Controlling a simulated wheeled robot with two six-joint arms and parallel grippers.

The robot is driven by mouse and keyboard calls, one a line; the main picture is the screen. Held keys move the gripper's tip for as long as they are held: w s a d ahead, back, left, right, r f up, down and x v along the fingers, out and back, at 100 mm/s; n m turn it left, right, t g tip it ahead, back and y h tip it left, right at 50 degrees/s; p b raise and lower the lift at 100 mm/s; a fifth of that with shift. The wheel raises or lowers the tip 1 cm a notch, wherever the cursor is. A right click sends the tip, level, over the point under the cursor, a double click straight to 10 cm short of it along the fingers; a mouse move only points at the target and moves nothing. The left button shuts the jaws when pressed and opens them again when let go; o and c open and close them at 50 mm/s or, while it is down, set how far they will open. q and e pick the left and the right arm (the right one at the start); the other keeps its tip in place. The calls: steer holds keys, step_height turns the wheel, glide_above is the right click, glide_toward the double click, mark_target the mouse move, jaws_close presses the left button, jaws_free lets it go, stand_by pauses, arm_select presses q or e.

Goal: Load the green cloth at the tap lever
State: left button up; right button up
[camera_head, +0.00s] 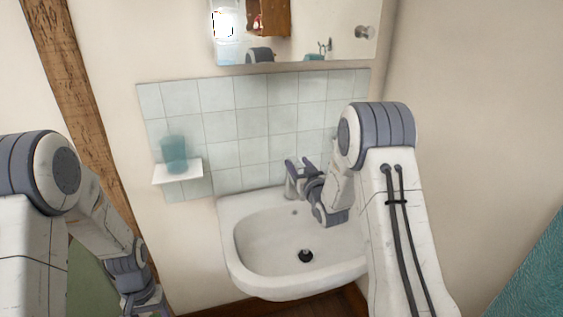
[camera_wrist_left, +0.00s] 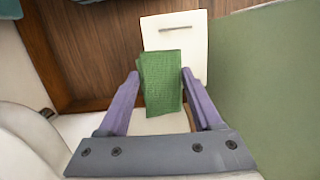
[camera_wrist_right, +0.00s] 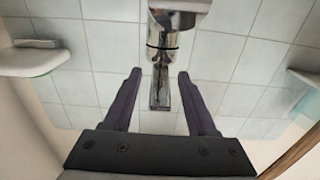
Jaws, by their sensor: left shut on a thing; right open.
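The green cloth (camera_wrist_left: 161,84) hangs folded between the fingers of my left gripper (camera_wrist_left: 160,78), which is shut on it. In the head view my left gripper (camera_head: 143,303) is low at the bottom left, and the cloth cannot be made out there. The chrome tap shows in the right wrist view (camera_wrist_right: 177,28), with its narrow lever (camera_wrist_right: 160,88) between the fingertips of my right gripper (camera_wrist_right: 160,80). My right gripper (camera_head: 297,170) is open, at the tap above the back of the basin. Contact with the lever cannot be told, and my gripper hides most of the tap in the head view.
The white basin (camera_head: 245,235) has a dark drain (camera_head: 306,256). A small white shelf (camera_head: 178,174) with a teal cup (camera_head: 174,153) is on the tiled wall to the left. A mirror cabinet (camera_head: 330,35) hangs above. A white panel with a handle (camera_wrist_left: 190,55) is below my left gripper.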

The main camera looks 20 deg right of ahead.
steer(key=shift+w, duration=0.7)
jaws_close()
stand_by(1.0)
